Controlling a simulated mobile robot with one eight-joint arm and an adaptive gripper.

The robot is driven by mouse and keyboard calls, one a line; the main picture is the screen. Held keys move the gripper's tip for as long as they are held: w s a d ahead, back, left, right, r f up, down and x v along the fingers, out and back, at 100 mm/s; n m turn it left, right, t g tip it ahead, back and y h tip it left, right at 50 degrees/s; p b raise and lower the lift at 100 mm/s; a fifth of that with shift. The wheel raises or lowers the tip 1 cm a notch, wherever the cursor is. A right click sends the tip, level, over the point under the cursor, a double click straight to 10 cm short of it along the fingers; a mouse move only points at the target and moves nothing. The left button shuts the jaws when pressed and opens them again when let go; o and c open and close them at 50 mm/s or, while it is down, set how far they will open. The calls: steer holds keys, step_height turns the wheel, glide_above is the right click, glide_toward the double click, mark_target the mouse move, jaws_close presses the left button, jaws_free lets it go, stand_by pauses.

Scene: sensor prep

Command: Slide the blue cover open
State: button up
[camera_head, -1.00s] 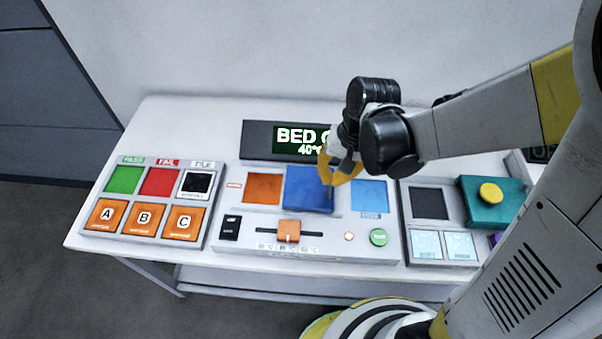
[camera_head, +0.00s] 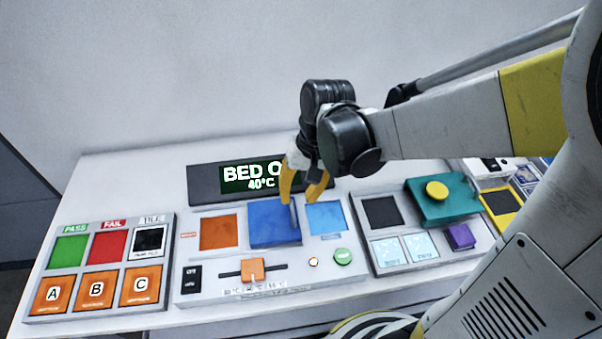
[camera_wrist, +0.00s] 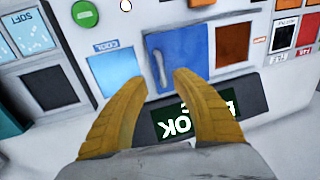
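The blue cover (camera_head: 268,226) lies on the middle panel between an orange square (camera_head: 219,232) and a light blue square (camera_head: 325,218). A thin upright handle (camera_head: 294,214) stands near the cover's right edge. My gripper (camera_head: 304,193) is above and behind the handle, its yellow fingers pointing down. In the wrist view the blue cover (camera_wrist: 180,58) and its handle (camera_wrist: 159,68) lie ahead of my open, empty gripper (camera_wrist: 158,76). The handle lines up with the gap between the fingertips. I cannot tell whether either finger touches the cover.
A black display (camera_head: 240,180) reading "BED O..." and 40°C stands behind the panel, partly hidden by my gripper. An orange slider (camera_head: 252,269) and a green button (camera_head: 343,257) are in front. A teal block with a yellow knob (camera_head: 437,191) stands to the right.

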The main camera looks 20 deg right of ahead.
step_height(320, 180, up, 7)
steer(key=d, duration=0.1)
steer(key=shift+s+d, duration=0.15)
steer(key=shift+d, duration=0.05)
steer(key=s+d+r+n+t+h, duration=0.1)
steer(key=s+d+r+t+h, duration=0.1)
steer(key=s+d+r+t, duration=0.1)
steer(key=s+d+t, duration=0.1)
steer(key=s+t, duration=0.1)
steer(key=t, duration=0.1)
steer(key=shift+d+r+n+t, duration=0.3)
steer(key=shift+r+t, duration=0.05)
steer(key=shift+t, duration=0.05)
steer(key=shift+s+a, duration=0.1)
stand_by(2.1)
